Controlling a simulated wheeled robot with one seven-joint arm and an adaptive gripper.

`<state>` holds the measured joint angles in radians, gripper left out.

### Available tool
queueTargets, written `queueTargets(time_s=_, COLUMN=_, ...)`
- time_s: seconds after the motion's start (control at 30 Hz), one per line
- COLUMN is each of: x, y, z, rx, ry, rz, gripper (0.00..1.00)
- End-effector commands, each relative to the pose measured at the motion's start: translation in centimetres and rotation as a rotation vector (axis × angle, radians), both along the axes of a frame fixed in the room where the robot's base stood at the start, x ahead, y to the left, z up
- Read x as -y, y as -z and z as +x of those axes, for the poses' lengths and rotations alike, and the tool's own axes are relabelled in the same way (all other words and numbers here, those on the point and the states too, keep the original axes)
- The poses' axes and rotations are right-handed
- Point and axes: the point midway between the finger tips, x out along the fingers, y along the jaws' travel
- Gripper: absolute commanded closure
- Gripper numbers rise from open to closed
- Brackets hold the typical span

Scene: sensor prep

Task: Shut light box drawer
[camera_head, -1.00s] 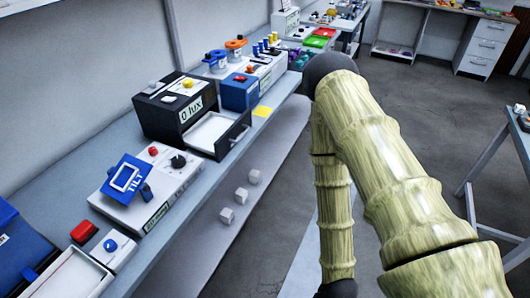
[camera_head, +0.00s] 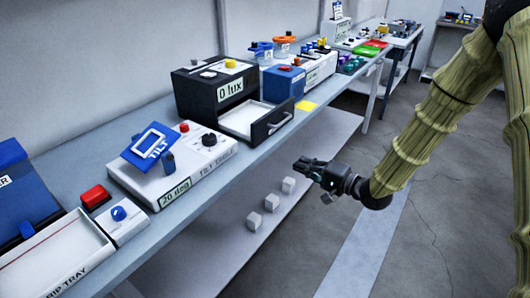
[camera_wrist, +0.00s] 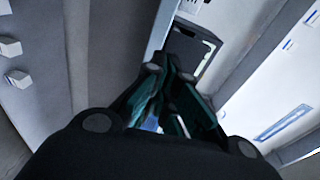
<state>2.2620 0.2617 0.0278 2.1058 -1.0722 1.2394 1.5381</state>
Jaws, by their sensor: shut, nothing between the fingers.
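The light box (camera_head: 212,92) is a black box reading "0 lux" on the bench. Its drawer (camera_head: 268,126) is pulled out toward the bench's front edge, with a pale inside and a dark handle on its front. My gripper (camera_head: 303,166) is shut and empty, out past the bench edge, to the right of and lower in the picture than the drawer front, apart from it. In the wrist view, my gripper's dark green fingers (camera_wrist: 172,75) point up the picture toward the dark-rimmed drawer (camera_wrist: 205,42), whose near part they partly hide.
A tilt stage (camera_head: 190,165) stands left of the light box, and a blue box (camera_head: 283,85) right of it. A yellow note (camera_head: 307,105) lies beside the drawer. Small grey cubes (camera_head: 271,202) sit on the lower shelf. The floor beside the bench looks clear.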

Motion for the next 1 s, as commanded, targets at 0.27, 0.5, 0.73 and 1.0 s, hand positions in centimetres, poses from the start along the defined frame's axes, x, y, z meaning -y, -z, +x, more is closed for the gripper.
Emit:
queueTargets(time_s=0.27, x=-0.5, y=-3.4, z=1.0, rx=0.011, ry=-0.074, rz=0.118, gripper=1.0)
queueTargets(time_s=0.5, x=-2.7, y=-3.5, z=2.5, rx=0.009, ry=-0.077, rz=0.119, gripper=1.0)
queueTargets(time_s=0.73, x=-5.8, y=-3.5, z=4.7, rx=0.01, ry=-0.076, rz=0.117, gripper=1.0)
queueTargets(time_s=1.0, x=-9.2, y=-3.5, z=7.2, rx=0.01, ry=-0.076, rz=0.117, gripper=1.0)
